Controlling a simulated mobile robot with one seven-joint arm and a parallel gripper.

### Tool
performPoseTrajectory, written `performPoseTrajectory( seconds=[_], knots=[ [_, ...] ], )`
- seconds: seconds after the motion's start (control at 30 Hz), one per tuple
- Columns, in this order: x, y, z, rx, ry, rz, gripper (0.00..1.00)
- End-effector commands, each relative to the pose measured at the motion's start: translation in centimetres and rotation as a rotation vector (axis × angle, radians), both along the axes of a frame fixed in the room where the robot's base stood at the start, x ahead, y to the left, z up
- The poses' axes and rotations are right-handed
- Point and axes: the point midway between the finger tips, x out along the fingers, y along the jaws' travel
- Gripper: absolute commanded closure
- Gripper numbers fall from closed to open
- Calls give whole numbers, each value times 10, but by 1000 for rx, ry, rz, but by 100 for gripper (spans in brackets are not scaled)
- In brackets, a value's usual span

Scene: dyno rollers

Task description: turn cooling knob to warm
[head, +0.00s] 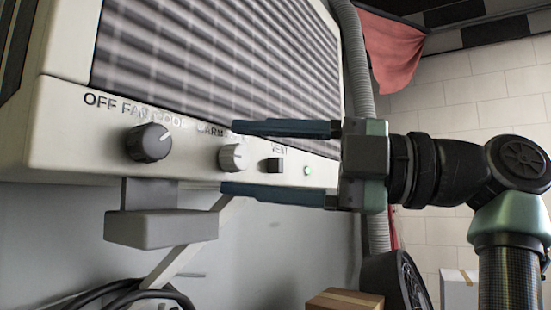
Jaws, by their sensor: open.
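A pale wall unit carries a front panel (66,135) with the letters OFF, FAN, a blurred word and WARM above its knobs. A dark round knob (149,142) has a light pointer mark toward its upper right. The frames do not settle which knob is the cooling one. My gripper (227,158) is open, coming from the right. One blue finger is above and one below the light knob in the picture; contact is not visible. The dark knob lies left of the fingertips.
A black VENT switch (272,165) and a green light (308,170) sit right of the light knob. A grey box (160,228) and a bracket project below the panel. A ribbed hose (357,60) runs down beside the unit. A cardboard box (345,301) stands below.

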Motion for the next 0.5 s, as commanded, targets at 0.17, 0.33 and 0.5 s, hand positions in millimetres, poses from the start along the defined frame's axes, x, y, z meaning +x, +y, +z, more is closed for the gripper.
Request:
performPoseTrajectory(
  seconds=[0.17, 0.33, 0.5],
  knots=[
    [-1, -3, -1, 0, 1, -1, 36],
    [-6, -24, -5, 1, 0, -3, 36],
    [-15, -62, -9, 2, 0, -3, 36]
  ],
)
